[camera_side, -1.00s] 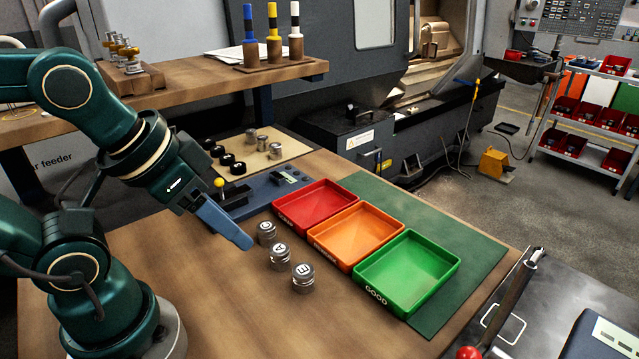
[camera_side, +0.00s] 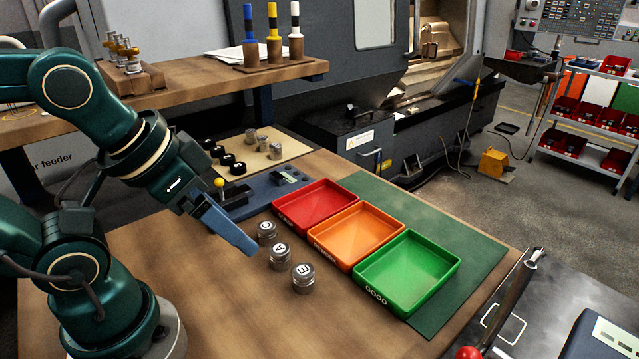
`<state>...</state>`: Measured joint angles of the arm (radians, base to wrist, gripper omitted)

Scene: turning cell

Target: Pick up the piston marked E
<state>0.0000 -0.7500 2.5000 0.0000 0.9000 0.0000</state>
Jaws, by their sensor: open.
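Three short grey metal pistons stand upright in a slanting row on the wooden bench, each with a letter on its top. The nearest piston, its mark seeming to be a turned E (camera_side: 303,279), stands at the front right of the row. The piston marked A (camera_side: 280,259) is in the middle. The third piston (camera_side: 267,234), its letter looking like C or G, is at the back. My gripper (camera_side: 249,249) has blue fingers pointing down and right. It is open and empty, above the bench to the left of the A piston and apart from the E piston.
A red tray (camera_side: 281,218), an orange tray (camera_side: 317,249) and a green tray (camera_side: 375,299) stand right of the pistons on a green mat (camera_side: 474,265). A blue fixture (camera_side: 262,193) with a yellow knob lies behind. The bench in front is clear.

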